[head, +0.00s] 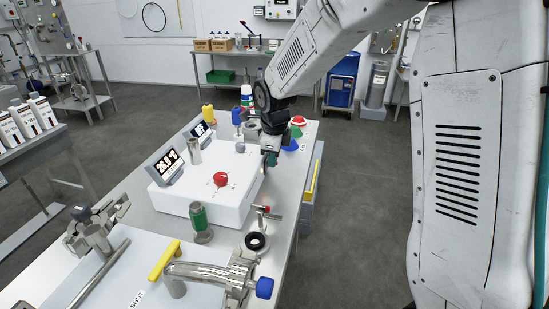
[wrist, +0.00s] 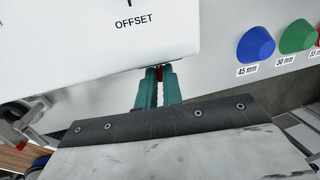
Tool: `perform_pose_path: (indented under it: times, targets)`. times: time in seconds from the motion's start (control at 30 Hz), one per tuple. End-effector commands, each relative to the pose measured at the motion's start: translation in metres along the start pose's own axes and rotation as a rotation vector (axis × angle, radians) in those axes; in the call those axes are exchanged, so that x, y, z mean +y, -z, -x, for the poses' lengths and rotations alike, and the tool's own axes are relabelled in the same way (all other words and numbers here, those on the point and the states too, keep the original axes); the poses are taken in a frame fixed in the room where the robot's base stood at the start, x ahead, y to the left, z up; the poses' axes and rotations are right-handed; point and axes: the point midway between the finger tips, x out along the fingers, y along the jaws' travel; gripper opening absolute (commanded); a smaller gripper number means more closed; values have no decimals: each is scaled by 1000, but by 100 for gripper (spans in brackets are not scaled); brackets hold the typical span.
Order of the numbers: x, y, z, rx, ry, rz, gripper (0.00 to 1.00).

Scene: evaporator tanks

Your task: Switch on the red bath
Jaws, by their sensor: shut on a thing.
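The white bath box (head: 232,197) with a red knob (head: 221,179) on its top stands on the table in the head view. A tilted display (head: 166,165) at its left shows a lit reading that looks like 20.0 °C. My gripper (head: 270,158) is at the box's right side, by its far corner. In the wrist view its teal fingers (wrist: 159,84) are shut on a small red part (wrist: 159,74), just beside the edge of the white top (wrist: 90,35) marked OFFSET. Most of the red part is hidden between the fingers.
Blue (wrist: 256,46), green (wrist: 297,37) and red (head: 298,120) cones stand near my gripper. A green-banded cylinder (head: 201,223), a yellow-handled bar (head: 164,260) and a blue-ended metal fitting (head: 263,288) are nearer the front.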

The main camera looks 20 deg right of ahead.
Motion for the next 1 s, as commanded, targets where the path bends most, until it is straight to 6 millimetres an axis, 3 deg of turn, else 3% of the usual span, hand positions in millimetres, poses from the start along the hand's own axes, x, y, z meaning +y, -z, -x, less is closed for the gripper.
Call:
perform_pose_path:
  times: [0.67, 0.7, 0.73, 1.0]
  targets:
    - [-2, -3, 2, 54, 0, 11, 0]
    - [-2, -3, 2, 54, 0, 11, 19]
    - [-2, -3, 2, 54, 0, 11, 27]
    - [-1, -2, 1, 56, -3, 11, 30]
